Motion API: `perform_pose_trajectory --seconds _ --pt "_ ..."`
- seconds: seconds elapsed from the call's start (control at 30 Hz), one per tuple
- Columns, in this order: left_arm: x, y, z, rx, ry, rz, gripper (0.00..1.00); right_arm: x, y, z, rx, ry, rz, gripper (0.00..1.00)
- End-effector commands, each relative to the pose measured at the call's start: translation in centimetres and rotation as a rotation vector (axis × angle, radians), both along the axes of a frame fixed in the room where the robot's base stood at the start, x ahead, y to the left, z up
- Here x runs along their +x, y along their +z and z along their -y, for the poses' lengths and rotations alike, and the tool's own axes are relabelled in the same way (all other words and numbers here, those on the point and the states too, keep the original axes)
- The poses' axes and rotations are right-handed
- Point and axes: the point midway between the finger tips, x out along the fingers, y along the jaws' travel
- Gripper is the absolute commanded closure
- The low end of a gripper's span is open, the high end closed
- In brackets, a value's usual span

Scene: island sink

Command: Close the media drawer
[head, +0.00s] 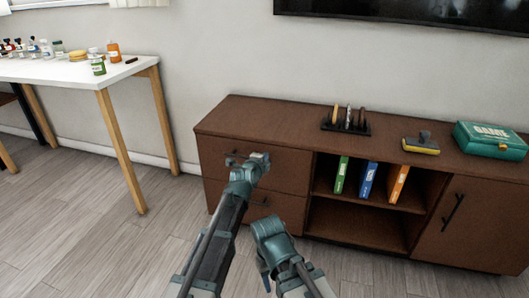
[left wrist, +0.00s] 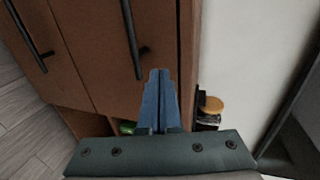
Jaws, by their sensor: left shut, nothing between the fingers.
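The upper drawer front (head: 285,163) of the brown media cabinet (head: 320,115) looks flush or nearly flush; I cannot tell whether a small gap remains. The lower drawer front (head: 285,207) is below it and looks shut. My left gripper (head: 254,158) is shut and empty in front of the upper drawer, by its handle. In the left wrist view its blue fingers (left wrist: 158,88) are together near the upper drawer's edge, beside the black handle (left wrist: 130,38). Contact is unclear. My right arm (head: 274,240) is low in front of the drawers; its jaws cannot be made out.
Open shelves right of the drawers hold a green (head: 341,175), a blue (head: 368,181) and an orange binder (head: 398,184). A teal game box (head: 490,140) stands on top. A white table (head: 75,72) with bottles is at left. The floor between is clear.

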Motion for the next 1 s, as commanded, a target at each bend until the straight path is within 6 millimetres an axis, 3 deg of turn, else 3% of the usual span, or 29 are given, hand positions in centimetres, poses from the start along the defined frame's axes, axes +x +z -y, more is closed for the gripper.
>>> perform_pose_trajectory --seconds 0.03,0.3,0.43,0.63,0.83,1.0 --pt "-1.6 0.8 -0.7 -0.001 0.001 0.000 1.00 0.0 0.8 0.0 0.000 0.001 0.000 0.50" --pt "-6.9 2.5 -2.6 0.000 0.002 -0.001 1.00 0.0 2.6 0.0 0.000 0.005 -0.001 0.50" --pt "-8.1 2.8 -3.1 0.000 0.001 -0.001 1.00 0.0 2.9 0.0 0.000 0.007 -0.001 0.50" --pt "-8.5 2.6 -3.3 -0.010 0.006 -0.016 1.00 0.0 2.8 0.0 0.000 0.007 -0.001 0.50" --pt "-11.0 -1.1 -6.2 -0.178 0.111 -0.268 1.00 0.0 2.8 0.0 0.000 0.007 -0.001 0.50" --pt "-15.8 -6.0 -10.7 -0.411 0.374 -0.624 1.00 0.0 2.8 0.0 0.000 0.007 -0.001 0.50"
